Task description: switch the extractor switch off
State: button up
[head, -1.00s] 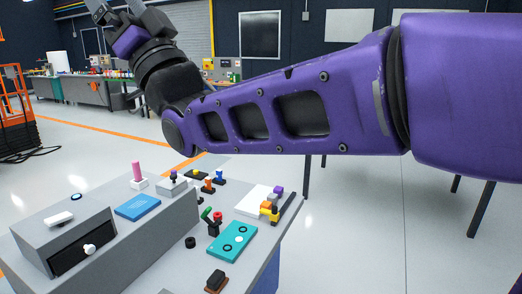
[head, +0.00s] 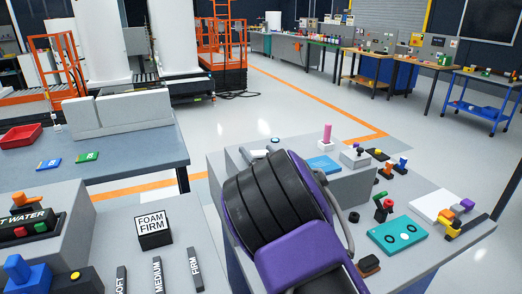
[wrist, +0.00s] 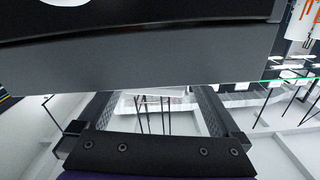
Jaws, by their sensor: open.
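No switch labelled as the extractor switch can be made out in either view. My gripper (wrist: 155,96) is open in the wrist view, its two fingers apart with nothing between them. In the head view my purple and black arm fills the lower middle, and the gripper is hidden. A grey body with a dark face and part of a white shape (wrist: 130,50) fills the top of the wrist view, close to the fingers. I cannot tell whether they touch, or which thing it is.
A bench with a pink peg (head: 327,134), blue plate (head: 323,164) and teal plate (head: 402,235) lies around my arm. At left are a water-labelled console (head: 35,222), a foam/firm box (head: 154,230) and a red tray (head: 20,138). Open floor lies beyond.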

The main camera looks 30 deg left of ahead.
jog(key=shift+w+f, duration=0.1)
jog(key=shift+w, duration=0.1)
jog(key=shift+c, duration=1.4)
jog(key=shift+d, duration=0.25)
jog(key=c, duration=1)
jog(key=f+b, duration=0.1)
jog(key=b, duration=0.2)
jog(key=shift+w+d, duration=0.1)
jog(key=shift+d, duration=0.1)
jog(key=n+b, duration=0.2)
jog(key=b, duration=0.2)
jog(key=shift+a, duration=0.15)
jog(key=shift+s+a+r+n+b, duration=0.1)
jog(key=shift+s+r+n+b, duration=0.2)
jog(key=shift+n+b, duration=0.65)
jog(key=shift+r, duration=0.1)
jog(key=o, duration=1.3)
jog(key=shift+r, duration=0.15)
